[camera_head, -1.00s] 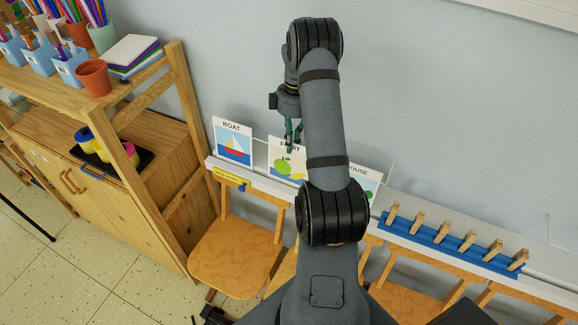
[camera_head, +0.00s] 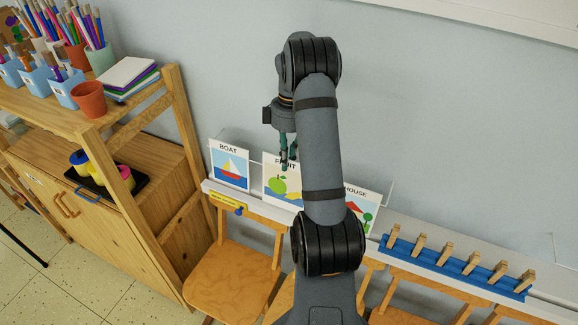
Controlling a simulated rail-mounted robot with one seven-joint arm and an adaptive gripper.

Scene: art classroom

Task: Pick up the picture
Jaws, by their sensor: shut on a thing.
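The FRUIT picture (camera_head: 273,181) is a white card with a green apple and a yellow fruit. It stands upright at the ledge (camera_head: 372,242) along the wall, between the BOAT picture (camera_head: 230,170) and the HOUSE picture (camera_head: 359,207). My gripper (camera_head: 287,164) is shut on the top edge of the FRUIT picture and hides part of its title. My arm hides the right side of that card and the left part of the HOUSE picture. I cannot tell whether the FRUIT card's bottom edge touches the ledge.
A blue rack with wooden clothespins (camera_head: 455,267) lies on the ledge at right. A wooden shelf (camera_head: 118,115) with pencil cups stands at left. Wooden chairs (camera_head: 232,280) stand below the ledge. The wall is close behind the cards; the space above them is clear.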

